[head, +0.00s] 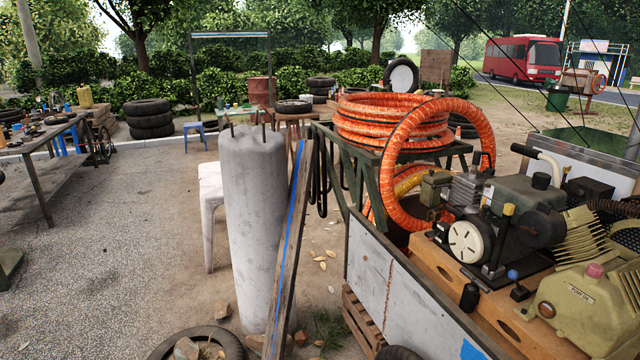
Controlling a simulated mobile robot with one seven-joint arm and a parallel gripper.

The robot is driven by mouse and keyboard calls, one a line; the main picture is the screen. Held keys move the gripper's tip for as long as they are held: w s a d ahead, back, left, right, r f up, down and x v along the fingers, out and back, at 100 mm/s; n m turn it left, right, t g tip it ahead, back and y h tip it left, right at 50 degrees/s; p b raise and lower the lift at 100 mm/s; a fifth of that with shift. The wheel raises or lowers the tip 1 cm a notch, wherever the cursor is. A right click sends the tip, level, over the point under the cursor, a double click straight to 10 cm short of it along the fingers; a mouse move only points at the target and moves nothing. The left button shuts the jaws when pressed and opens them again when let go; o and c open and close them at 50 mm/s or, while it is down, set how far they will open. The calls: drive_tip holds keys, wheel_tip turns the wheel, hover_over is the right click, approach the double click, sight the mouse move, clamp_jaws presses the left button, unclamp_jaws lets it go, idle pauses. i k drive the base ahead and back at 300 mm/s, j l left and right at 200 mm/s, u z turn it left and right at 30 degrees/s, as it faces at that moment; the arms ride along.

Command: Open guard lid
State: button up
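The compressor cart (385,295) fills the right side of the head view, with metal side panels and a wooden deck (510,325). On it stand a dark motor unit with a pale round wheel (468,241) and an olive-yellow machine (590,305) with a pink cap, cut off by the right edge. A ribbed yellowish piece (580,240) sits above that machine. I cannot tell which part is the guard lid, or whether it is open or shut. My gripper is not in view.
Orange hose (390,125) lies coiled on the cart's rack, with one loop hanging over its side. A concrete post (255,225) and a leaning plank (290,250) stand left of the cart. A tyre (195,345) lies in front. Open gravel (110,260) spreads to the left.

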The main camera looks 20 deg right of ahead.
sight(584, 188)
drive_tip(key=i+z, duration=0.2)
drive_tip(key=z, duration=0.2)
drive_tip(key=i+j+z, duration=0.2)
drive_tip(key=z, duration=0.25)
drive_tip(key=i+j+z, duration=0.15)
drive_tip(key=z, duration=0.25)
drive_tip(key=i+j+z, duration=0.15)
drive_tip(key=j+z, duration=0.25)
drive_tip(key=i+j+z, duration=0.1)
drive_tip(key=z, duration=0.35)
drive_tip(key=i+j+z, duration=0.45)
drive_tip(key=j+z, duration=0.25)
drive_tip(key=i+j, duration=0.2)
drive_tip(key=i+z, duration=0.05)
